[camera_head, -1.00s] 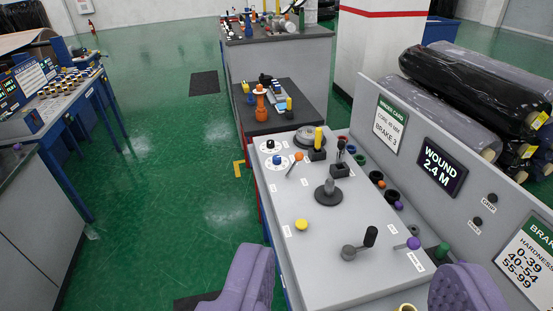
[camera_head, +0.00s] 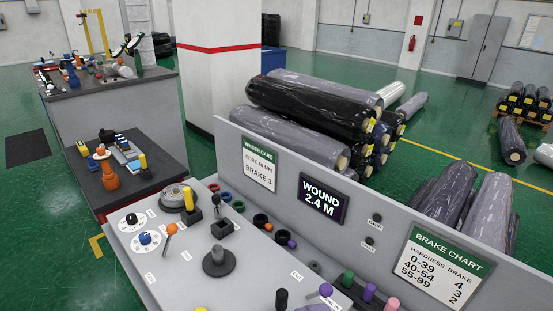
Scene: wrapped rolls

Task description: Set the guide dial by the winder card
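The winder card (camera_head: 260,165) is a white card with a green header on the upright grey panel; it reads "BRAKE 3", with a core size in mm above that is too small to read surely. On the grey console top (camera_head: 180,262) at lower left are two round white dials: one with a black knob (camera_head: 131,219) and one with a blue knob (camera_head: 145,239). Their labels are too small to read, so I cannot tell which is the guide dial. My gripper is not in view.
A display (camera_head: 322,198) reads "WOUND 2.4 M". A brake chart (camera_head: 437,265) hangs at right. An orange-topped lever (camera_head: 171,229), a yellow handle (camera_head: 188,199) and a grey spindle (camera_head: 218,260) stand near the dials. Wrapped rolls (camera_head: 310,110) lie behind the panel.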

